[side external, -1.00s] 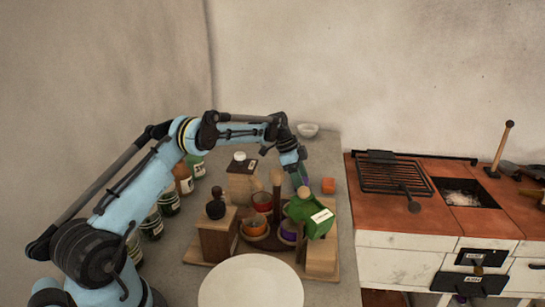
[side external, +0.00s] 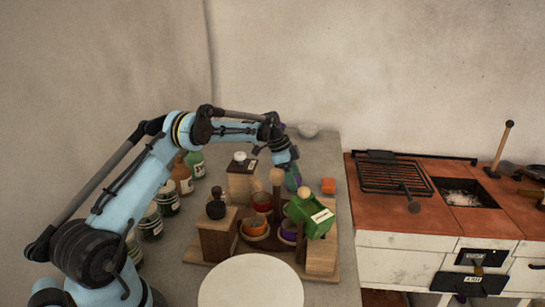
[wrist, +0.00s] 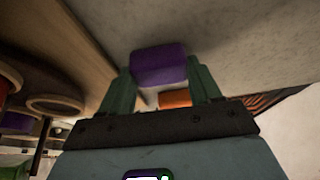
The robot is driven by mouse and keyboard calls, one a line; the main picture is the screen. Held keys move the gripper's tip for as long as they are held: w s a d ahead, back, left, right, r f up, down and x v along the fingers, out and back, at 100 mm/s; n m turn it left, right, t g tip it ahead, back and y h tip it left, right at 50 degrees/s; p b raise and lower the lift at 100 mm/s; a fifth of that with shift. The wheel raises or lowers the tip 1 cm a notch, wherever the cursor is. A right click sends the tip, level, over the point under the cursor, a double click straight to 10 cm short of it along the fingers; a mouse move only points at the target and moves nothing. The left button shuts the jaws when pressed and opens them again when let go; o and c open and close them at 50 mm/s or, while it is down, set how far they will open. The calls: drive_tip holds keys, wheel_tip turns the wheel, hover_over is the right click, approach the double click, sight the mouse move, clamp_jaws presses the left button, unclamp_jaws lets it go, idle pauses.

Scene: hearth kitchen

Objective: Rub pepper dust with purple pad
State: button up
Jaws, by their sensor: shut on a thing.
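My gripper (wrist: 161,85) is shut on the purple pad (wrist: 159,64), which sits between its two green fingers in the wrist view. The pad is close to the grey counter, but I cannot tell whether it touches. In the side view my gripper (side external: 294,182) is low over the counter behind the wooden spice rack, and the pad is mostly hidden there. I cannot make out any pepper dust in either view.
An orange block (side external: 328,185) lies right of my gripper. The wooden rack (side external: 320,258) in front carries jars, bowls and a green box (side external: 312,216). A white plate (side external: 250,284) is nearest, bottles (side external: 182,178) line the left, and a small bowl (side external: 307,130) stands behind.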

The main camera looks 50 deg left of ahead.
drive_tip(key=s+a, duration=0.3)
drive_tip(key=shift+a, duration=0.2)
drive_tip(key=shift+w+d, duration=3.5)
drive_tip(key=shift+w, duration=0.1)
drive_tip(key=shift+s+a, duration=3.6)
wheel_tip(320, 180, up, 8)
drive_tip(key=shift+w+d, duration=0.1)
drive_tip(key=shift+d, duration=0.05)
